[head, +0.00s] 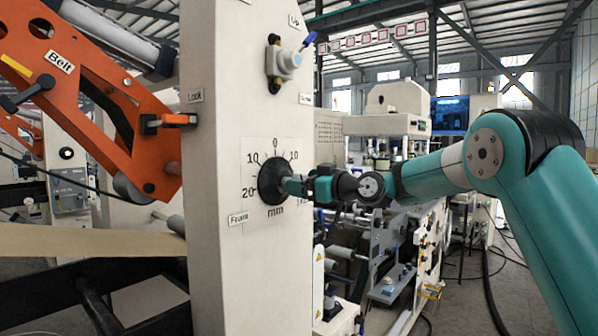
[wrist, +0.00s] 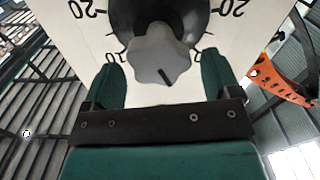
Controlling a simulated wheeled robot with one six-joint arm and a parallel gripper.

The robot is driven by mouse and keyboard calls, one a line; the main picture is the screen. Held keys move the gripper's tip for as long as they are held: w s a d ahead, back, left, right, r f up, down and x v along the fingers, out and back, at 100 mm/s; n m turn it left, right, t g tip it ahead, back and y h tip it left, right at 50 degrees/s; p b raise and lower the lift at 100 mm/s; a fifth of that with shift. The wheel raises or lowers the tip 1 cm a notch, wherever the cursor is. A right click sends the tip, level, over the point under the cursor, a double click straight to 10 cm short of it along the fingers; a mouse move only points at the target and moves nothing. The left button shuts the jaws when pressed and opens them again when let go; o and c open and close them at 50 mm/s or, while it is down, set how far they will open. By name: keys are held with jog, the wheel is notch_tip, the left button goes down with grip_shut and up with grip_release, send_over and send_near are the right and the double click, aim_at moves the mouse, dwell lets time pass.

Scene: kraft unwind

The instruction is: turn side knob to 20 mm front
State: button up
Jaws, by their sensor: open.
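The side knob (wrist: 160,54) is a grey lobed knob on a round black dial (head: 268,183) on the white machine column. A black line on it points down and slightly right in the wrist view, where the scale appears upside down. That is near the 0, a little toward the side with the Front label (head: 238,218). My gripper (wrist: 161,72) is open, with one teal finger on each side of the knob and a visible gap. In the head view my gripper (head: 296,187) reaches the dial from the right and hides the knob.
An orange arm marked Belt (head: 120,110) stands left of the column (head: 215,290). A valve with a blue lever (head: 285,60) sits above the scale. Machine rollers and frames (head: 385,250) lie to the right, behind my arm.

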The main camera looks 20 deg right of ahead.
jog(key=shift+x, duration=1.05)
jog(key=shift+c, duration=0.3)
jog(key=c, duration=0.9)
jog(key=shift+o, duration=0.2)
jog(key=shift+f, duration=0.1)
